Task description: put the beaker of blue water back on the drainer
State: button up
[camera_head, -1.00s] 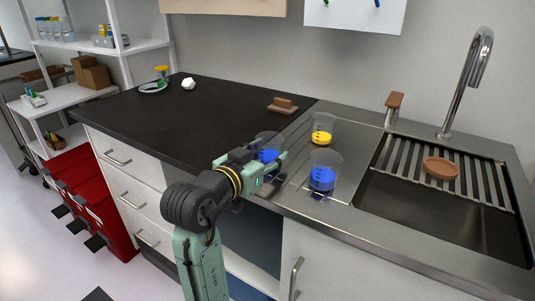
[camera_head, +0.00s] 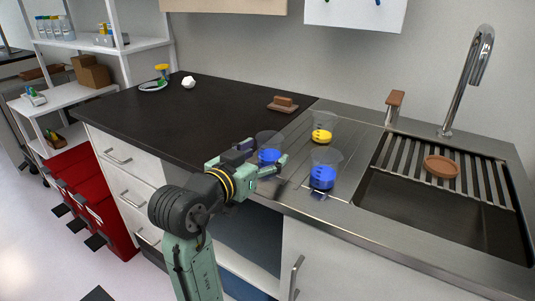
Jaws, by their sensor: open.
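A clear beaker of blue water (camera_head: 269,151) stands near the left edge of the steel drainer (camera_head: 298,153), where it meets the black worktop. My gripper (camera_head: 264,154) is open at this beaker, with one finger to its left and one in front of its lower right. The near finger hides the beaker's base, so I cannot tell exactly what it rests on or whether the fingers touch it. A second beaker of blue water (camera_head: 323,175) stands upright on the drainer to the right. A beaker of yellow liquid (camera_head: 321,133) stands upright behind it.
The sink (camera_head: 430,217) lies to the right, with a slatted rack (camera_head: 404,165) and a brown dish (camera_head: 441,167) over it. The tap (camera_head: 470,85) rises behind. A brown block (camera_head: 283,104) lies on the black worktop (camera_head: 205,115), which is mostly clear.

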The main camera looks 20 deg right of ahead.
jog(key=b+v, duration=0.1)
jog(key=v, duration=0.9)
jog(key=shift+w, duration=0.1)
